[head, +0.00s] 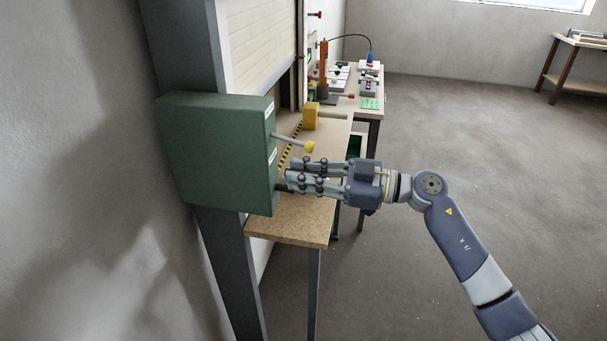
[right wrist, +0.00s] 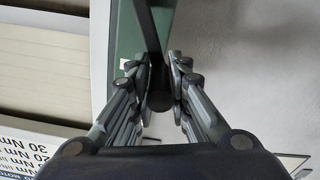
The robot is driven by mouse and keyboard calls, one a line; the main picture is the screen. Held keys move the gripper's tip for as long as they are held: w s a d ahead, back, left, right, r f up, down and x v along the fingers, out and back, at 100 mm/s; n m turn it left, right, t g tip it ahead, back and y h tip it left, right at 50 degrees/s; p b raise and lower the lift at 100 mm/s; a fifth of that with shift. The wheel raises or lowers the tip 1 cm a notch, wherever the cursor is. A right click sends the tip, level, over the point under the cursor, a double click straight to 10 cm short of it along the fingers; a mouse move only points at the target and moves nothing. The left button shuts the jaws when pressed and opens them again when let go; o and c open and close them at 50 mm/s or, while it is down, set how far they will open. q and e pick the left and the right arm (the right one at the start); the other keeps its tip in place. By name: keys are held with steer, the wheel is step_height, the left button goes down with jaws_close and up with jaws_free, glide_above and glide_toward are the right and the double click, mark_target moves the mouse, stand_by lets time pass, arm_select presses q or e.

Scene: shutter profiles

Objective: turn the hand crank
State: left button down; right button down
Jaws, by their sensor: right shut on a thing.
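The green box (head: 215,150) is mounted on a grey column at the left of the head view. My right gripper (head: 290,180) reaches in from the right to the box's right face. In the right wrist view, a dark crank arm (right wrist: 148,30) comes down from the top in front of the green box. It ends in a dark round hand crank grip (right wrist: 160,101), which sits between the fingers of my right gripper (right wrist: 160,80). The gripper is shut on this grip. In the head view my fingers hide most of the crank. My left gripper is not in view.
A lever with a yellow knob (head: 310,147) sticks out just above my right gripper. A wooden bench top (head: 290,222) lies below it. A yellow block (head: 311,116) and a table with several small devices (head: 370,103) stand behind.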

steer(key=w+m+p, duration=0.1)
steer(key=p, duration=0.2)
steer(key=m+p, duration=0.1)
steer(key=p, duration=0.2)
steer(key=w+d+r+m+p, duration=0.1)
steer(key=m+p, duration=0.1)
steer(key=p, duration=0.1)
steer(key=shift+w+r, duration=0.1)
steer(key=shift+w, duration=0.25)
steer(key=c, duration=1.5)
jaws_free()
steer(key=shift+w, duration=0.2)
steer(key=shift+s, duration=0.1)
